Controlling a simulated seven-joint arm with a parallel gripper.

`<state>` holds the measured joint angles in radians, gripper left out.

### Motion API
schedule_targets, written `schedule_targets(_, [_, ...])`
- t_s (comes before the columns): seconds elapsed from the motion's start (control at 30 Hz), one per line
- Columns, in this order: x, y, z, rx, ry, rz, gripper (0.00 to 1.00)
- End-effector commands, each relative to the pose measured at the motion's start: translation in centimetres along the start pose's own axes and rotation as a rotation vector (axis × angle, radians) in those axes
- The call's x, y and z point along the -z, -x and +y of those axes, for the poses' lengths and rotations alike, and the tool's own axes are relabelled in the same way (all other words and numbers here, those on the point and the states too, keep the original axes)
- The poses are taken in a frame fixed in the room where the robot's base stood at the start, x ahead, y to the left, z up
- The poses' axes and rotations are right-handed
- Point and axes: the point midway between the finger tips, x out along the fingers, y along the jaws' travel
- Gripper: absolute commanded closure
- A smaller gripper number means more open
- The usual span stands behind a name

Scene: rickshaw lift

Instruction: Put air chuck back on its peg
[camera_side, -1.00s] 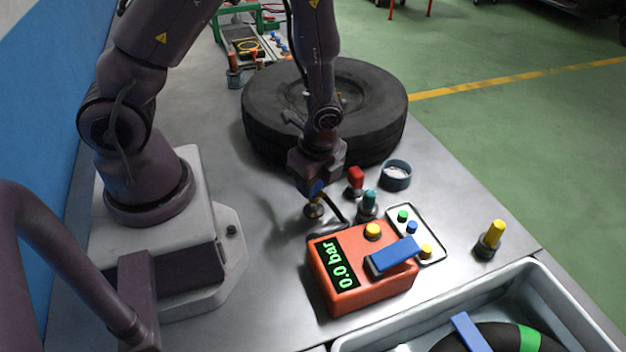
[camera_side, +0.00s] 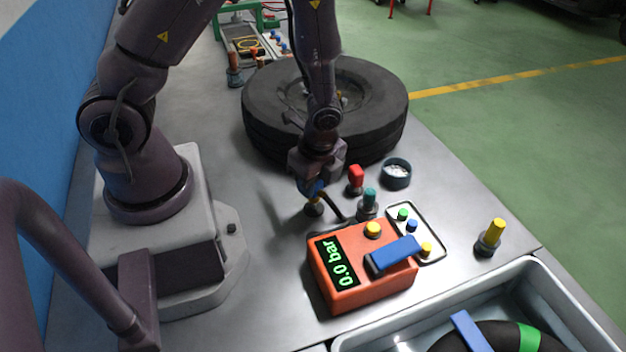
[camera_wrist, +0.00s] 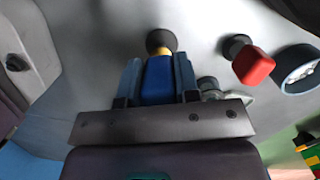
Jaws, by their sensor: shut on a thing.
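My gripper (camera_side: 314,188) is shut on the blue air chuck (camera_wrist: 159,82), which also shows in the side view (camera_side: 316,187). The chuck is held about upright, low over the bench, in front of the tyre. A yellow part (camera_wrist: 161,53) shows at its end, and a round dark base (camera_wrist: 161,40) lies just beyond it. In the side view this dark base (camera_side: 313,209) stands on the bench directly below the chuck. I cannot tell whether the chuck touches or sits on it. A black hose (camera_side: 333,208) runs from the chuck toward the orange inflator (camera_side: 360,270).
Close right stand a red-topped post (camera_side: 355,181), a teal-topped post (camera_side: 369,204) and a round dark cup (camera_side: 397,174). The tyre (camera_side: 265,112) lies behind. A yellow post (camera_side: 490,239) and a grey bin (camera_side: 560,290) are at the right. Bench left of the gripper is clear.

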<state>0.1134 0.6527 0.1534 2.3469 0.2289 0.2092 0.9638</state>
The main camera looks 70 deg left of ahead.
Motion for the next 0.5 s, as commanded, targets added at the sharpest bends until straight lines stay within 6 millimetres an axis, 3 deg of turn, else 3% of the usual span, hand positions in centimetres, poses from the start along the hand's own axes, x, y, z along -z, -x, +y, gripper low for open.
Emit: schedule_targets(0.5, [0.09, -0.51, -0.01, 0.000, -0.001, 0.000, 0.97])
